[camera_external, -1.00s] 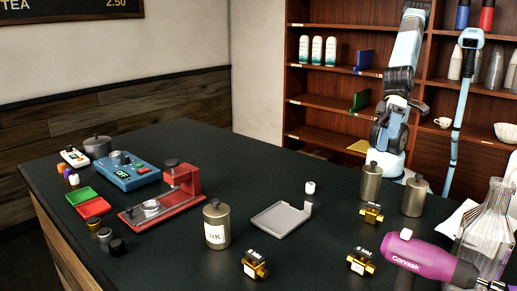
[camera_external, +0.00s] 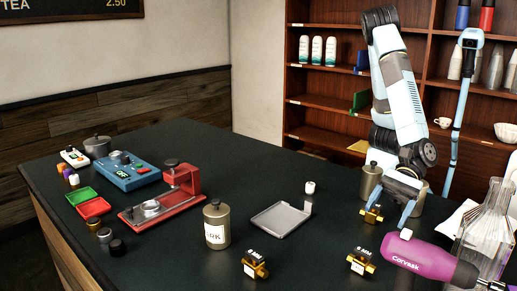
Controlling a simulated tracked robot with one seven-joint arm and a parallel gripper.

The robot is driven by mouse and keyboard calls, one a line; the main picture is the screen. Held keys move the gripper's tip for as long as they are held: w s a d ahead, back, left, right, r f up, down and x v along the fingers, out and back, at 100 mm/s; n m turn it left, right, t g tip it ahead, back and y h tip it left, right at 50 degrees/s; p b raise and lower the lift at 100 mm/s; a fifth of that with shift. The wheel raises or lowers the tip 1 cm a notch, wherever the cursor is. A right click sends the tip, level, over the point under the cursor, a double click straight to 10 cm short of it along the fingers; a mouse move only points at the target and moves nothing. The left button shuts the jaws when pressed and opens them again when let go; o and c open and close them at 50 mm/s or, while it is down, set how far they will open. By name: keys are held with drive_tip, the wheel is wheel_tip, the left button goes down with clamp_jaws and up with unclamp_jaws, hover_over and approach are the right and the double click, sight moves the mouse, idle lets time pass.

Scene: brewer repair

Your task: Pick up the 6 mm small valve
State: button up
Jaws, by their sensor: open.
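Three brass valves with black tops and small white labels stand on the dark table: one at the back right (camera_external: 371,214), one at the front right (camera_external: 361,262) and one at the front centre (camera_external: 255,265). The labels are too small to read surely, so I cannot tell which valve is the 6 mm one. My gripper (camera_external: 389,208) is open, pointing down with nothing visible between its fingers. It is low over the right part of the table, beside the back right valve. Its left finger overlaps or nearly meets that valve in the picture; I cannot tell whether they touch.
Metal canisters (camera_external: 369,182) stand close behind my gripper, one partly hidden by it. A purple Corvask tool (camera_external: 425,260) and a glass vessel (camera_external: 485,235) are at the right. A grey tray (camera_external: 281,219), a labelled canister (camera_external: 216,227) and a red press (camera_external: 184,182) lie leftward.

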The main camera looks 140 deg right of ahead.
sight(366, 251)
drive_tip(key=shift+w+f+m+h, duration=0.25)
drive_tip(key=shift+f+m+h, duration=0.15)
drive_tip(key=shift+f+m, duration=0.6)
drive_tip(key=x, duration=0.8)
drive_tip(key=shift+w+r, duration=0.15)
drive_tip(key=shift+w, duration=0.15)
drive_tip(key=shift+a+x, duration=0.15)
drive_tip(key=shift+x, duration=1.1)
drive_tip(key=shift+a+x, duration=0.2)
drive_tip(key=shift+x, duration=1.1)
drive_tip(key=shift+c, duration=0.4)
drive_tip(key=c, duration=1.1)
